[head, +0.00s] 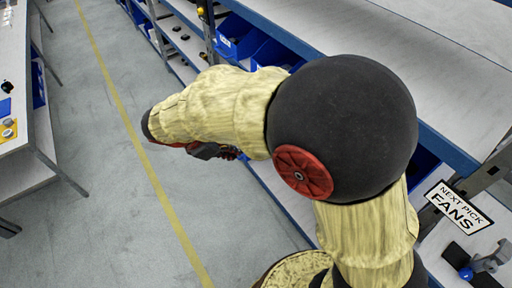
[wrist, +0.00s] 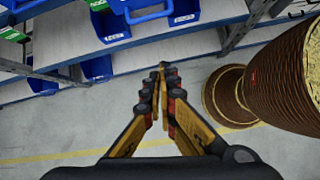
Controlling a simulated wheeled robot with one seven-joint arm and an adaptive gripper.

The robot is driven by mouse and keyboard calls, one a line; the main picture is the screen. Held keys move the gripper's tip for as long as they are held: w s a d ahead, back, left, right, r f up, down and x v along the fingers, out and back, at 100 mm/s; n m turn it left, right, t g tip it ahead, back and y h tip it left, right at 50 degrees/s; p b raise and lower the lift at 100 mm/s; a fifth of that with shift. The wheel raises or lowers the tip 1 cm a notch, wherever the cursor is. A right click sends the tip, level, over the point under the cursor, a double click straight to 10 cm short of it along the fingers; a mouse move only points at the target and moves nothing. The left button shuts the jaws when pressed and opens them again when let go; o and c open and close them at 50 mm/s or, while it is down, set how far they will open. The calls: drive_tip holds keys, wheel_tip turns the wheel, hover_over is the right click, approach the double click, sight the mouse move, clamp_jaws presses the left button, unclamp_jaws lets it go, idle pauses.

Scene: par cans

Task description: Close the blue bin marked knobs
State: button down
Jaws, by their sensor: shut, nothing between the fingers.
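Blue bins stand on the shelf in the wrist view: one with a white label (wrist: 108,24) and another to its right, also labelled (wrist: 184,10). I cannot read the labels for certain, so I cannot tell which is marked knobs. In the head view, blue bins (head: 238,38) (head: 275,55) sit on the rack beyond my arm, one with a white label. My gripper (wrist: 163,68) is shut and empty, its fingertips below the labelled bins in the picture and apart from them. In the head view it is partly hidden by my arm (head: 225,153).
More blue bins (wrist: 97,68) show lower on the rack, beside a metal rail. A sign reading "NEXT PICK FANS" (head: 459,206) hangs at the right. A white table (head: 18,75) stands at the left. The grey floor (head: 105,200) with a yellow line is clear between.

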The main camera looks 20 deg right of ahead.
drive_tip(key=w+d+f+n+b, duration=0.2)
drive_tip(key=w+d+f+b, duration=0.1)
drive_tip(key=d+f, duration=0.4)
drive_tip(key=w+d, duration=0.1)
drive_tip(key=d, duration=0.2)
drive_tip(key=shift+d+h, duration=0.3)
drive_tip(key=shift+d, duration=0.1)
drive_tip(key=w+d+p, duration=0.1)
drive_tip(key=d, duration=0.4)
drive_tip(key=w+d+p, duration=0.1)
drive_tip(key=w+d, duration=0.1)
drive_tip(key=d, duration=0.2)
drive_tip(key=w+d+p, duration=0.1)
drive_tip(key=d+p, duration=0.1)
drive_tip(key=d, duration=0.3)
drive_tip(key=shift+w+d, duration=0.3)
drive_tip(key=shift+w, duration=0.05)
drive_tip(key=shift+a, duration=0.1)
